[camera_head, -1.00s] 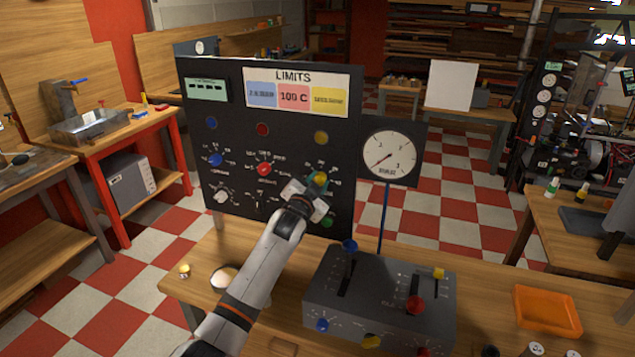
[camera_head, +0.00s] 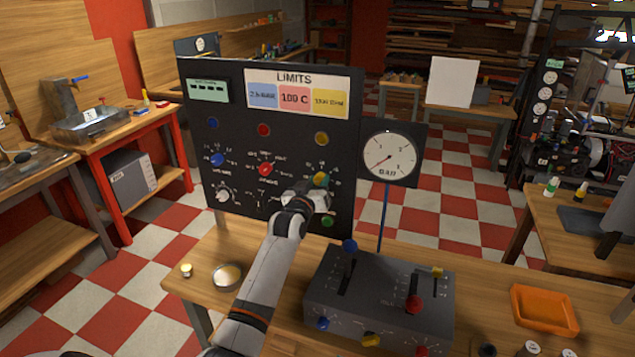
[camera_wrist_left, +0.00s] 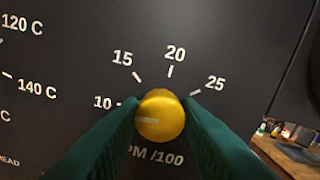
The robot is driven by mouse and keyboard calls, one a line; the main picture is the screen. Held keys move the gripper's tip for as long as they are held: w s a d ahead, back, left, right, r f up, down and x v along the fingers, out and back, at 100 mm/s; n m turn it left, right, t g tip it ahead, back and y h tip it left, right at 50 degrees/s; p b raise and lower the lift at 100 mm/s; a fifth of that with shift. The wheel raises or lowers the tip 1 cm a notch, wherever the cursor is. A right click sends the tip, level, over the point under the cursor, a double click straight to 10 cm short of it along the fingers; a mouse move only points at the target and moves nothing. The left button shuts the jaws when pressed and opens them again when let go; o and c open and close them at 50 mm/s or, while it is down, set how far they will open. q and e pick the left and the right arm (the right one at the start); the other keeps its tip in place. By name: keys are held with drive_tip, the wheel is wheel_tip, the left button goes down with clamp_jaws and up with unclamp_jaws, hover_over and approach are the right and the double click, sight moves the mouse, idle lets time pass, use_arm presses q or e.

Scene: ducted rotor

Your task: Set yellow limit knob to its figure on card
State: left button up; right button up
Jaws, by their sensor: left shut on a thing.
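The yellow limit knob (camera_head: 320,179) is on the right of the black panel (camera_head: 240,130). In the left wrist view the knob (camera_wrist_left: 161,118) sits between the green fingers of my left gripper (camera_wrist_left: 162,122), which is shut on it. The pale line on the knob points left, close to the 10 mark. Figures 10, 15, 20 and 25 ring it, above RPM /100. My left gripper (camera_head: 318,190) also shows at the panel in the head view. The LIMITS card (camera_head: 294,78) has blue, pink and yellow fields; the yellow field's figure is too blurred to read surely. My right gripper is out of view.
A blue knob (camera_head: 217,160), a red knob (camera_head: 266,169) and a green button (camera_head: 327,221) are on the same panel. A gauge (camera_head: 390,153) stands to its right. A grey lever box (camera_head: 380,300) and an orange tray (camera_head: 545,312) are on the bench.

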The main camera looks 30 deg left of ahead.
use_arm(q)
drive_tip(key=shift+f+n, duration=0.15)
drive_tip(key=shift+n, duration=0.45)
drive_tip(key=o, duration=1)
drive_tip(key=shift+c, duration=0.2)
drive_tip(key=b+v, duration=0.2)
drive_tip(key=v, duration=1)
